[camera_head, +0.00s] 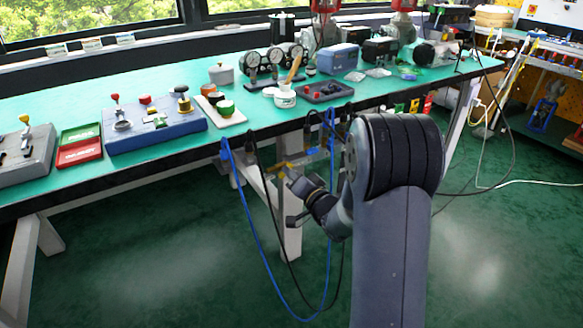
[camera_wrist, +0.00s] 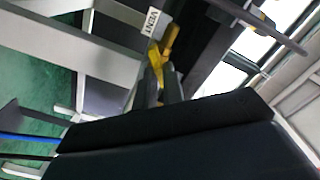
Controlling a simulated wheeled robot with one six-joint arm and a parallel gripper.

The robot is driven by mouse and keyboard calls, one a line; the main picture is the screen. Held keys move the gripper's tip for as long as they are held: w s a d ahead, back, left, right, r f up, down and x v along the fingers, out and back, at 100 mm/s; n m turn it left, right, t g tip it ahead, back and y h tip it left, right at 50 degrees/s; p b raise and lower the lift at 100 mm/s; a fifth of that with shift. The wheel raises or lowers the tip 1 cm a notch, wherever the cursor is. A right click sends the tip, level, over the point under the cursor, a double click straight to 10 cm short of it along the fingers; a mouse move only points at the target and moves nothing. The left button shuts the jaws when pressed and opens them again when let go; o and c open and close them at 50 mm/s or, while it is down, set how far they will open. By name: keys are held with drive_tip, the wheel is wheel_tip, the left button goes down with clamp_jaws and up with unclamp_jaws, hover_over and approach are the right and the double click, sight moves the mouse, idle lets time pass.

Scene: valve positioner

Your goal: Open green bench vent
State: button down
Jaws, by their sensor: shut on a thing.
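A yellow vent handle (camera_head: 283,165) sits under the front edge of the green bench (camera_head: 180,78) in the head view. In the wrist view the yellow handle (camera_wrist: 168,42) is at the upper middle, beside a white label (camera_wrist: 151,21) that seems to read VENT upside down. My gripper (camera_head: 287,173) reaches under the bench edge from the right. In the wrist view my gripper (camera_wrist: 154,80) is shut on the yellow handle. The dark gripper body covers the lower part of that view, and the valve body is mostly hidden.
Blue and black hoses hang from the bench edge in loops beside my arm. A white bench leg (camera_head: 290,225) stands behind the gripper. Gauges (camera_head: 272,62), a blue box (camera_head: 338,58) and a valve block (camera_head: 155,130) stand on the bench top. The floor in front is clear.

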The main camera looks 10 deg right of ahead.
drive_tip(key=shift+f+m+p, duration=0.15)
drive_tip(key=shift+m+p, duration=1.9)
drive_tip(key=shift+m, duration=2.15)
drive_tip(key=c, duration=1.5)
unclamp_jaws()
drive_tip(key=shift+d, duration=0.1)
drive_tip(key=p+v, duration=0.1)
drive_tip(key=v, duration=0.9)
drive_tip(key=shift+s+d, duration=0.1)
drive_tip(key=shift+s, duration=0.3)
